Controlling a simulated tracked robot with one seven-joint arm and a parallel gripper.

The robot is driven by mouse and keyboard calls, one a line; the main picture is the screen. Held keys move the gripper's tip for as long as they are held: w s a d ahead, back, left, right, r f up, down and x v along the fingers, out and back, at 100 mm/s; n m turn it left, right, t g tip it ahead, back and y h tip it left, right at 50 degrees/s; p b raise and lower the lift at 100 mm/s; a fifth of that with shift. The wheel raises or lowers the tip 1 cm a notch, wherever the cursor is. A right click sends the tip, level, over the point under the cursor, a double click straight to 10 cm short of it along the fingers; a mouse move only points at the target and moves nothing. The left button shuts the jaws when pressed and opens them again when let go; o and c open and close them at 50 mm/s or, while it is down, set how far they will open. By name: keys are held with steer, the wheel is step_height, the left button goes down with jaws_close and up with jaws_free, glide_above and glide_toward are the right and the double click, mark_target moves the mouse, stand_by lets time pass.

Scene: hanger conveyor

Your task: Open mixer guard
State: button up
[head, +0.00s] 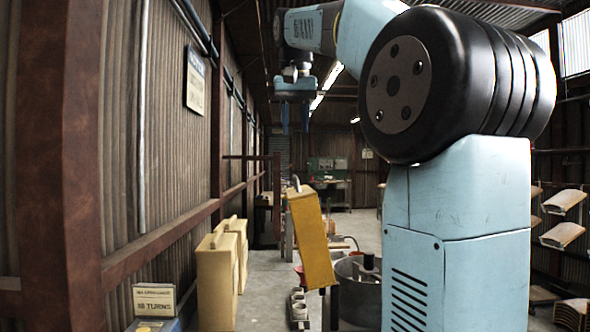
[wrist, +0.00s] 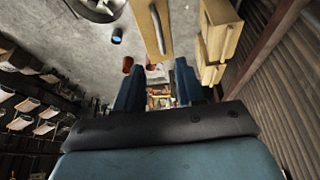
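A yellow panel (head: 312,240), which looks like the mixer guard, stands steeply tilted beside a grey round mixer drum (head: 360,290), with a handle (head: 296,184) at its top end. The wrist view shows the panel (wrist: 148,24) and its grey bar handle (wrist: 159,30) at top centre, with part of the drum (wrist: 97,8) at top left. My gripper (head: 295,130) hangs fingers down, above the panel in the head picture. Its two blue fingers are apart with nothing between them, as the wrist view shows too (wrist: 158,88). It does not touch the panel. My arm hides part of the drum.
Yellow boxes (head: 217,280) stand along the left wall. A sign (head: 154,299) is at lower left. Small items (head: 299,308) stand on the floor left of the drum. Racks with curved pieces (head: 563,202) are at right. The floor behind is mostly clear.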

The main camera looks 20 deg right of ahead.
steer(key=x, duration=1.2)
jaws_close()
stand_by(0.4)
